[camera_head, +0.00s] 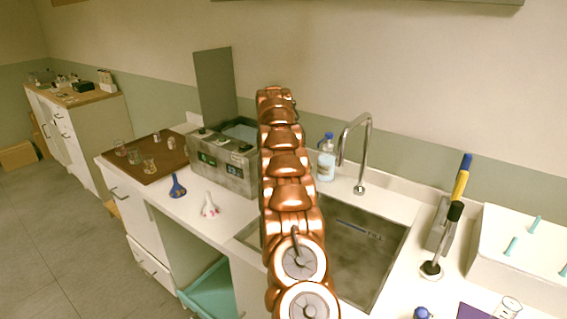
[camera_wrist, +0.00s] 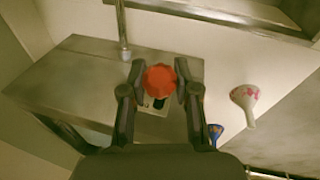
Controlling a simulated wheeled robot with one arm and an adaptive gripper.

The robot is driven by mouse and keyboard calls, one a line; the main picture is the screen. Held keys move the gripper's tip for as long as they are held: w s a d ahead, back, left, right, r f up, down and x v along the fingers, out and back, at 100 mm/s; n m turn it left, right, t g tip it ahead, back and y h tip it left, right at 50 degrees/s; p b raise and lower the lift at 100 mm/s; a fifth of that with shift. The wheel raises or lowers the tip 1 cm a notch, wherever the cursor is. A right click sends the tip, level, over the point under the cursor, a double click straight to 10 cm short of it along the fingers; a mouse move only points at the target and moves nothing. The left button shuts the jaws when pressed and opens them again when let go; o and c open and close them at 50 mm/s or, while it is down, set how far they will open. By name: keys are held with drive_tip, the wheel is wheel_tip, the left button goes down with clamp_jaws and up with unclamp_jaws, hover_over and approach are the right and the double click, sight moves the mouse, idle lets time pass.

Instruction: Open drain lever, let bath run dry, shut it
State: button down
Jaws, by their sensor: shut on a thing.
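The steel water bath (camera_head: 221,165) stands on the white counter, with small green and blue displays on its front and its grey lid (camera_head: 214,84) raised. My copper arm hides its right end and my gripper in the head view. In the wrist view, a red knob (camera_wrist: 160,80), which looks like the drain lever's handle, sits between the fingertips of my gripper (camera_wrist: 160,88). The fingers are shut on it from both sides. A steel face (camera_wrist: 70,85) lies behind it. The water level cannot be told.
A white floral funnel (camera_head: 209,206) and a blue funnel (camera_head: 177,187) stand in front of the bath. A brown board (camera_head: 143,172) with glassware is at left. The sink (camera_head: 365,262), tap (camera_head: 357,150) and a blue-capped bottle (camera_head: 326,160) are right of my arm.

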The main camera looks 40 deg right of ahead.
idle(0.6)
drive_tip(key=c, duration=0.8)
unclamp_jaws()
drive_tip(key=shift+s+d+f+b, duration=0.1)
drive_tip(key=shift+f+b, duration=0.05)
drive_tip(key=shift+b, duration=0.2)
